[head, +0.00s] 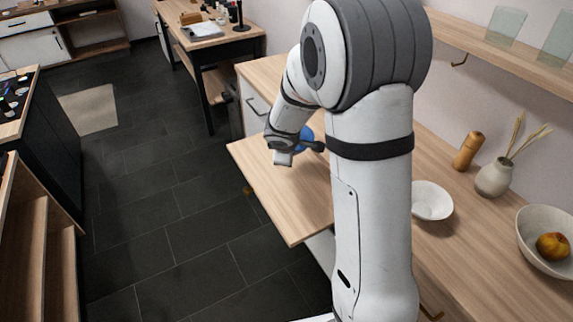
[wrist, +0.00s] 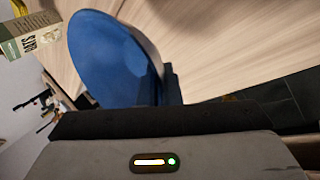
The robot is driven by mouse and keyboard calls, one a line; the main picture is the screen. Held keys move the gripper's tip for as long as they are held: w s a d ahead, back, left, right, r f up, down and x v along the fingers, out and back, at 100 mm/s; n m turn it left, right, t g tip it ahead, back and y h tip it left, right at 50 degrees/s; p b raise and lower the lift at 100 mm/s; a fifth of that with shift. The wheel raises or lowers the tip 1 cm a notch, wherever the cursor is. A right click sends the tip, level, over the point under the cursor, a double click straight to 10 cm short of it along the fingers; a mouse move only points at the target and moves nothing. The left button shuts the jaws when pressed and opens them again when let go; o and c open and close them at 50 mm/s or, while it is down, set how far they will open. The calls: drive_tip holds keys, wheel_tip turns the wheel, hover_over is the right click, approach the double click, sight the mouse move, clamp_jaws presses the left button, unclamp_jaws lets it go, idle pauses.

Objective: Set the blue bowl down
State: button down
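The blue bowl (wrist: 108,58) fills the upper left of the wrist view, close to the camera, with its wall between the dark fingers of my gripper (wrist: 170,88). My gripper looks shut on the bowl's edge. In the head view only a small blue part of the bowl (head: 306,136) shows beside my wrist, over the wooden counter (head: 285,200). My arm hides most of the bowl there. I cannot tell whether its base touches the wood.
A white bowl (head: 431,201), a wooden mill (head: 467,151), a vase (head: 494,178) and a bowl with fruit (head: 532,222) stand to the right. An oats box (wrist: 30,38) shows in the wrist view. The counter's near left part is clear up to its edge.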

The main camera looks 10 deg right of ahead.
wheel_tip(320, 180, down, 9)
drive_tip(key=b, duration=0.5)
drive_tip(key=shift+f, duration=0.1)
drive_tip(key=shift+f, duration=0.1)
drive_tip(key=c, duration=1.9)
unclamp_jaws()
